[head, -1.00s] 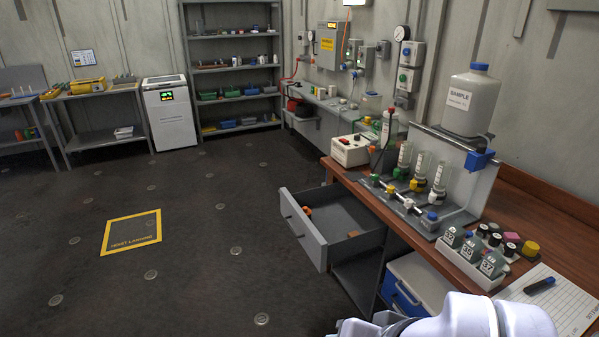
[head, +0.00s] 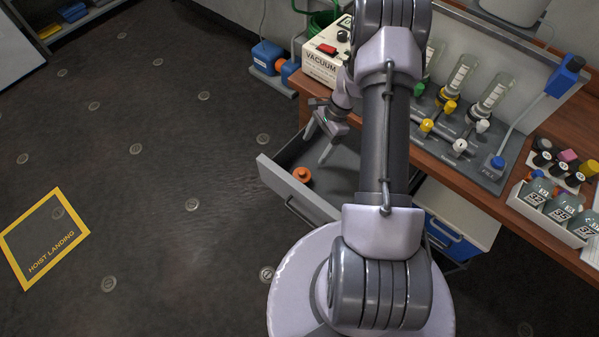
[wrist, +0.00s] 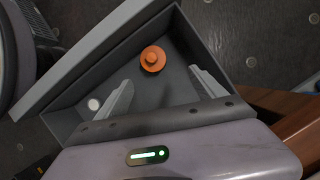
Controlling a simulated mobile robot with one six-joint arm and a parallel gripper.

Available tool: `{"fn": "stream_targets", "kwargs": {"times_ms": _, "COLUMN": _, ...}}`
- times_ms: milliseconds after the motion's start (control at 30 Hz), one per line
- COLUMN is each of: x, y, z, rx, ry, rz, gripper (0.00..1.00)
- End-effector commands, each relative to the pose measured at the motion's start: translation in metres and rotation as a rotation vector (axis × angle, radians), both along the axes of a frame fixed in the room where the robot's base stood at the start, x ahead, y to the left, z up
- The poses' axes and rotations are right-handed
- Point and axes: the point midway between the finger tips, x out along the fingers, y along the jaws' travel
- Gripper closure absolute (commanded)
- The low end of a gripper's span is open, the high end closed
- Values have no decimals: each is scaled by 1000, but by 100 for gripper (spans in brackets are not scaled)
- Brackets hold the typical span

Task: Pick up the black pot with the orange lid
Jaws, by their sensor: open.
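The pot's round orange lid with a knob (head: 302,174) shows inside the open grey drawer (head: 292,189), near its front panel. The lid also shows in the wrist view (wrist: 152,60), seen from above; the pot's dark body is barely distinguishable under it. My gripper (head: 316,148) is open and empty, its two fingers reaching down over the drawer, to the right of and behind the pot in the head view. In the wrist view my gripper's fingers (wrist: 160,80) are spread wide, and the lid sits a little beyond their tips, roughly between them. Nothing touches the lid.
The drawer's raised walls surround the pot. The wooden bench (head: 450,172) stands right above the drawer, with the vacuum box (head: 325,64), glass tubes and a white bottle rack (head: 548,217) on it. A blue cooler (head: 452,232) is under the bench. The floor at left is open.

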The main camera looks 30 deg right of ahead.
Motion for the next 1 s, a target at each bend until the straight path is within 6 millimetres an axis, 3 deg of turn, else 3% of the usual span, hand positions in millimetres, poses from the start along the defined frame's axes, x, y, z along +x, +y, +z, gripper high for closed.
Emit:
{"fn": "stream_targets", "kwargs": {"times_ms": 33, "x": -1, "y": 7, "z": -20, "rx": 2, "ry": 4, "rz": 4, "gripper": 20}}
{"fn": "stream_targets", "kwargs": {"times_ms": 200, "x": 0, "y": 27, "z": -67, "rx": 1, "ry": 3, "rz": 6, "gripper": 20}}
{"fn": "stream_targets", "kwargs": {"times_ms": 433, "x": -1, "y": 40, "z": -96, "rx": 0, "ry": 1, "rz": 6, "gripper": 20}}
{"fn": "stream_targets", "kwargs": {"times_ms": 600, "x": -8, "y": 54, "z": -129, "rx": 1, "ry": 2, "rz": 6, "gripper": 20}}
{"fn": "stream_targets", "kwargs": {"times_ms": 700, "x": -7, "y": 58, "z": -138, "rx": -1, "ry": 1, "rz": 7, "gripper": 20}}
{"fn": "stream_targets", "kwargs": {"times_ms": 933, "x": -6, "y": 59, "z": -138, "rx": -1, "ry": 0, "rz": 5, "gripper": 20}}
{"fn": "stream_targets", "kwargs": {"times_ms": 1000, "x": -6, "y": 59, "z": -138, "rx": -1, "ry": 0, "rz": 5, "gripper": 34}}
